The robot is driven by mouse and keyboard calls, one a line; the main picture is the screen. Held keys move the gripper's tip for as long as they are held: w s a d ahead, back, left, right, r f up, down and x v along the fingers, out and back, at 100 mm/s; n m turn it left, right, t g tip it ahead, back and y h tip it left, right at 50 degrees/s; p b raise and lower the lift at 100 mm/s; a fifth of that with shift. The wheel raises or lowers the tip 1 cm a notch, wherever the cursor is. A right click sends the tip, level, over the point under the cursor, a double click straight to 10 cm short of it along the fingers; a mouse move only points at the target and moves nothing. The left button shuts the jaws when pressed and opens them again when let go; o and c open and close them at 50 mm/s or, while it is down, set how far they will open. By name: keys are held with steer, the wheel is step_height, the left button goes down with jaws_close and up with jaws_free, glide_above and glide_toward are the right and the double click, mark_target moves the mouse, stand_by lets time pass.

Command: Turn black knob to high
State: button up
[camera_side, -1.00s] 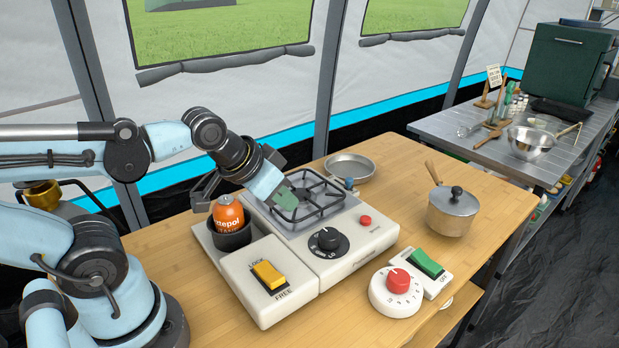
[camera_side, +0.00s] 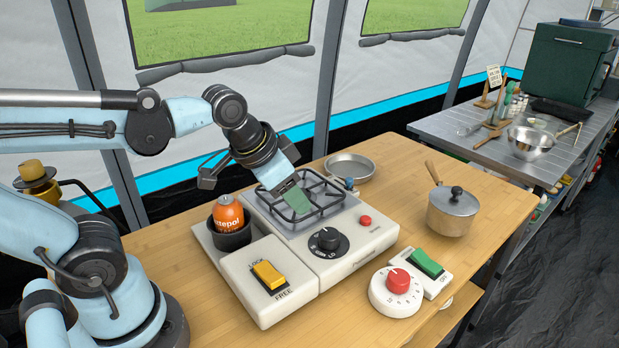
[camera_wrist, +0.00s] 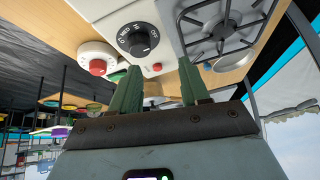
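The black knob (camera_side: 327,240) sits on the front of the white camp stove (camera_side: 346,269), on a dark round dial with markings.
An orange gas canister (camera_side: 228,214) stands left of the burner, behind a yellow lock switch (camera_side: 269,274). A red-knobbed timer (camera_side: 397,287), a green switch (camera_side: 427,262) and a lidded pot (camera_side: 453,209) stand to the right. A shallow pan (camera_side: 351,168) lies behind.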

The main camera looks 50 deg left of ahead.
mark_target(330, 234)
steer(key=o, duration=0.4)
steer(key=w+d+r+m+g, duration=0.1)
steer(key=m, duration=0.1)
steer(key=w+d+r+m+g, duration=0.1)
steer(key=m, duration=0.1)
steer(key=w+d+r+m+g, duration=0.1)
steer(key=m, duration=0.1)
steer(key=shift+w+d+g, duration=0.1)
steer(key=shift+w+g, duration=0.25)
steer(key=shift+g, duration=0.05)
steer(key=shift+w+d+f+m+g+y, duration=0.15)
steer(key=shift+w+f+m+g, duration=0.25)
steer(key=shift+f, duration=1.55)
steer(key=shift+w+d+f+m+g+y, duration=0.15)
steer(key=shift+f+m, duration=0.45)
steer(key=shift+f, duration=1.4)
steer(key=shift+w+d+f+m+g, duration=0.15)
steer(key=shift+w+f+m, duration=0.3)
steer(key=shift+f, duration=1.5)
steer(key=shift+s, duration=0.1)
steer(key=shift+c, duration=0.6)
steer(key=c, duration=1)
